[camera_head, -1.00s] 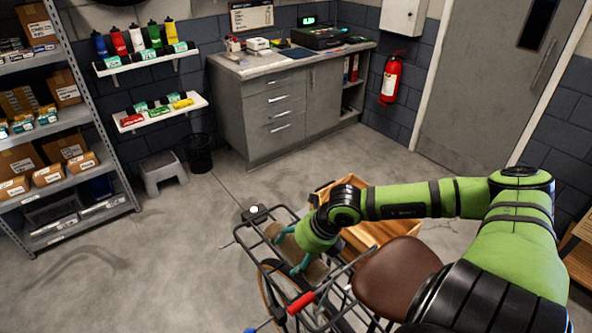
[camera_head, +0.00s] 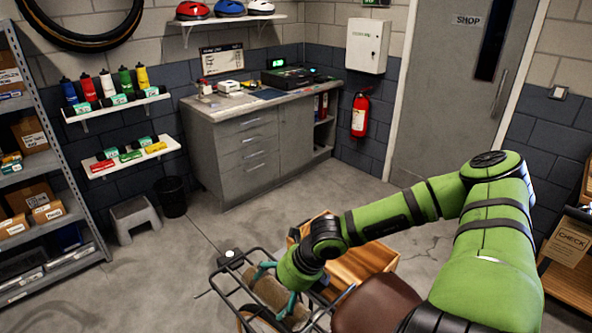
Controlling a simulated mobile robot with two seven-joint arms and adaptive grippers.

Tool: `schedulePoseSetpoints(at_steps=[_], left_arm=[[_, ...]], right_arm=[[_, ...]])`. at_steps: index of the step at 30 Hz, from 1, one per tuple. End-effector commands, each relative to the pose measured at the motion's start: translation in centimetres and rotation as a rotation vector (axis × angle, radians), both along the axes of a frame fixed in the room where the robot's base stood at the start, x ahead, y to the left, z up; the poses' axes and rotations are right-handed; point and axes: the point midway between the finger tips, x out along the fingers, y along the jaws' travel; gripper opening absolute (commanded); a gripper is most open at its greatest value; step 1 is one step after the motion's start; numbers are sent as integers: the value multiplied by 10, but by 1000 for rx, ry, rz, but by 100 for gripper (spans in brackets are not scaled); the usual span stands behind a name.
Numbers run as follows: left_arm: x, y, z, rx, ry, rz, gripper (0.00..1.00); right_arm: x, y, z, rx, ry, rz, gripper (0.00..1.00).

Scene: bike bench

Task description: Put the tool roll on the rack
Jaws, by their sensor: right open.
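The jaws are open around the roll. My green forearm and wrist hide part of the roll and the rack's right side. My left gripper is not in view.
A wooden crate (camera_head: 357,264) stands just behind the rack, with the brown saddle (camera_head: 376,305) to the right. A grey cabinet (camera_head: 245,150), step stool (camera_head: 133,218) and shelving (camera_head: 85,205) stand farther back. The floor left of the rack is clear.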

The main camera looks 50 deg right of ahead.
Motion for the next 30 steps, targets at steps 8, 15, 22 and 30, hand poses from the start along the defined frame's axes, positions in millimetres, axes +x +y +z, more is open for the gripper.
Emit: schedulePoseSetpoints(at_steps=[8,15,22,30], left_arm=[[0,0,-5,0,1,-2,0],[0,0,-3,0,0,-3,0],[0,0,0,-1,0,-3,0],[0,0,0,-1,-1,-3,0]], right_arm=[[-9,-6,17,-7,3,0,100],[-23,-12,53,-4,-2,-1,100],[-35,-17,75,-1,1,-3,100],[-39,-19,81,2,1,-4,100]])
